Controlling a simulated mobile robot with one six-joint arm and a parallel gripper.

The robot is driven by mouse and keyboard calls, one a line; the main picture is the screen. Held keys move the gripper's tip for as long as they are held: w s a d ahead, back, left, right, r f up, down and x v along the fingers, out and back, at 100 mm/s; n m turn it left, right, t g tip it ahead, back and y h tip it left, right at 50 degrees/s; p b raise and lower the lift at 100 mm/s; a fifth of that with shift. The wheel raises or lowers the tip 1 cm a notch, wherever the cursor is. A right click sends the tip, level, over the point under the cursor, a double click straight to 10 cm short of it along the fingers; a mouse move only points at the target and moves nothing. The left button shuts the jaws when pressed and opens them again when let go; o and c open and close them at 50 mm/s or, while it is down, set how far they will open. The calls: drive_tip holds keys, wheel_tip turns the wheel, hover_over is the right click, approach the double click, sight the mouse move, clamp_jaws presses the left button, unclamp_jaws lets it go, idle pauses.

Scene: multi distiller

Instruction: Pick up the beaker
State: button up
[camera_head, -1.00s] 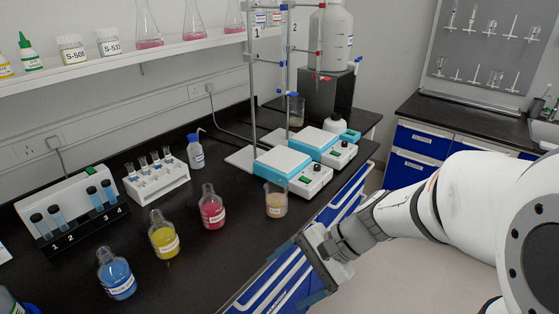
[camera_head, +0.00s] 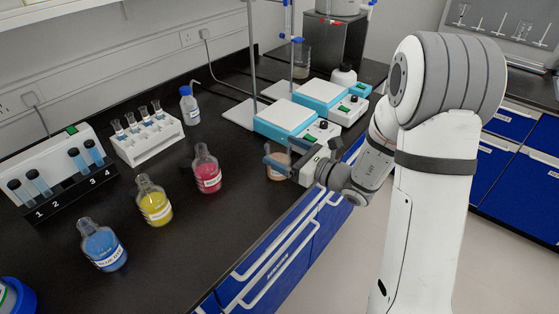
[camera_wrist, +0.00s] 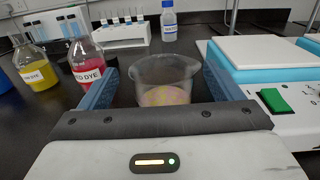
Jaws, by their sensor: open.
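The beaker (camera_wrist: 165,72) is clear glass with a spout and holds a pale tan-pink liquid. It stands upright on the black bench, near the front edge. In the head view the beaker (camera_head: 276,174) is partly hidden by my gripper (camera_head: 283,157). My gripper is open. In the wrist view its two blue fingers lie to the left and right of the beaker, with dark gaps near it; I cannot tell whether either touches. The beaker's base is hidden behind the gripper body.
Blue hotplate stirrers (camera_head: 290,119) with metal stands are close right of the beaker. A red dye bottle (camera_head: 207,172) and a yellow dye bottle (camera_head: 154,203) stand left. A blue bottle (camera_head: 102,246), a tube rack (camera_head: 148,139) and a small wash bottle (camera_head: 189,107) are farther off.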

sight(268, 144)
drive_tip(key=x, duration=0.4)
drive_tip(key=shift+w+a, duration=0.1)
drive_tip(key=shift+w, duration=0.15)
drive_tip(key=shift+c, duration=0.3)
drive_tip(key=c, duration=1.5)
